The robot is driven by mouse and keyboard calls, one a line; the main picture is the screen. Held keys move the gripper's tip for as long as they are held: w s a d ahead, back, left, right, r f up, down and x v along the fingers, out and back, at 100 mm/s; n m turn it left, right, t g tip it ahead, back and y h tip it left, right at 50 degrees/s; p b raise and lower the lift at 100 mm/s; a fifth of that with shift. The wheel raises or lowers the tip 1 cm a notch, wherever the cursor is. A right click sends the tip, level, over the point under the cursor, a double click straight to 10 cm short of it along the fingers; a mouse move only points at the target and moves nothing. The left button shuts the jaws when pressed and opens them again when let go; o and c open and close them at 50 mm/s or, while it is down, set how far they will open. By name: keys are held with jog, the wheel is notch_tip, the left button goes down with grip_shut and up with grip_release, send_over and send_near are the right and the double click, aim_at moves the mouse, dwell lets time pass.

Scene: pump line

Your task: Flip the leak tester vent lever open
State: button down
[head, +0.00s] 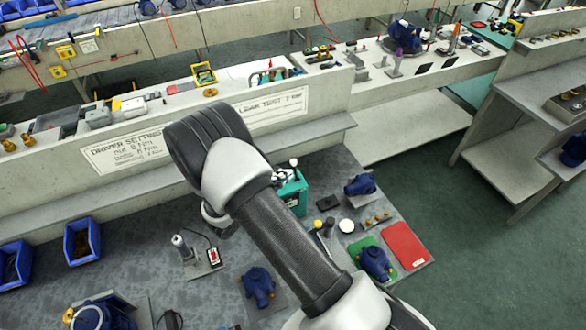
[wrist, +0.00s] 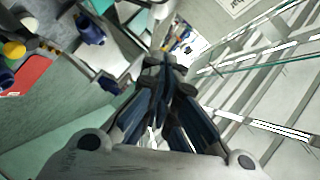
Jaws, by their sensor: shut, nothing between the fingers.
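The leak tester (head: 292,190) is a teal-green box on the grey bench, right of my arm in the head view. Levers with pale knobs (head: 294,162) stand on its top; my arm partly covers its left side. I cannot tell which lever is the vent or how it is set. My gripper (wrist: 165,65) shows in the wrist view, its dark fingers closed together with nothing between them. In the head view my arm hides the gripper. I see no contact between the fingers and the tester.
Blue pump bodies (head: 258,286) stand on the bench around my arm. A red mat (head: 404,245) and a green mat (head: 366,246) lie at the right. Blue bins (head: 82,240) are at the left. A raised ledge with a driver setting sign (head: 125,152) runs behind.

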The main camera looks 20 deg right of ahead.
jog(key=v, duration=0.3)
jog(key=shift+s+a+r, duration=0.15)
dwell(0.4)
jog(key=s+d+r+m+g+y+b, duration=0.3)
jog(key=s+r+m, duration=0.4)
jog(key=m, duration=0.6)
jog(key=s+d+r+m+g+y+b, duration=0.15)
jog(key=s+r+m+g+b, duration=0.35)
jog(key=s+m, duration=0.6)
jog(key=s+a+r+m+t+y+b, duration=0.2)
jog(key=s+a+m+t+y+b, duration=0.3)
jog(key=m, duration=1.8)
jog(key=shift+s+a+y, duration=1.55)
jog(key=shift+s+a, duration=0.7)
jog(key=shift+s, duration=0.7)
